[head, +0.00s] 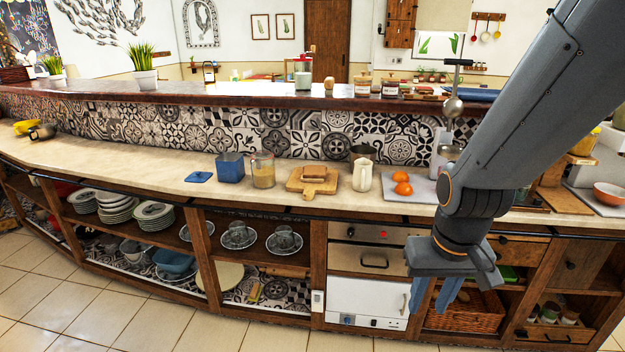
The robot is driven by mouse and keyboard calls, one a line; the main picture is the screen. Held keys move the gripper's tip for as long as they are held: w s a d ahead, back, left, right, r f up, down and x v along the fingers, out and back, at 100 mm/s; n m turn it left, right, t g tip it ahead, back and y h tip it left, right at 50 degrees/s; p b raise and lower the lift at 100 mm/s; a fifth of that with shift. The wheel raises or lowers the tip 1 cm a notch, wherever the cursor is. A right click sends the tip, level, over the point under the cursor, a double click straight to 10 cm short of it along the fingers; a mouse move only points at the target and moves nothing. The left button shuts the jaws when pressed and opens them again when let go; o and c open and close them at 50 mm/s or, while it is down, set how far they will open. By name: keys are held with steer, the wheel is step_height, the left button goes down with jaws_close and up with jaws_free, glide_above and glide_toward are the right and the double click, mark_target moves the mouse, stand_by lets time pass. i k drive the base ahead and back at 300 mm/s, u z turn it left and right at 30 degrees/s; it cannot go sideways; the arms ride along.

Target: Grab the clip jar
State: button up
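A glass jar (263,174) with tan contents stands upright on the lower counter, between a blue container and a wooden board. Whether it has a clip is too small to tell. Smaller jars with light lids (362,86) stand on the raised ledge behind, and I cannot tell which jar is the clip jar. My gripper (434,296) hangs low at the right, in front of the cabinets, below the counter edge and well apart from the jars. Blue shapes show below its grey body; I cannot tell if they are fingers or cloth. No held object shows.
The blue container (230,167), wooden boards (313,181), a cream pitcher (362,174) and orange fruits (403,184) on a tray crowd the counter around the glass jar. The counter's left stretch is mostly clear. Shelves below hold dishes and a wicker basket (468,312).

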mark_target(264, 178)
steer(key=u, duration=1.25)
steer(key=i, duration=0.85)
steer(key=u, duration=0.65)
steer(key=i, duration=0.8)
steer(key=z, duration=0.55)
steer(key=i, duration=0.65)
steer(key=z, duration=1.1)
steer(key=i, duration=0.4)
steer(key=z, duration=0.45)
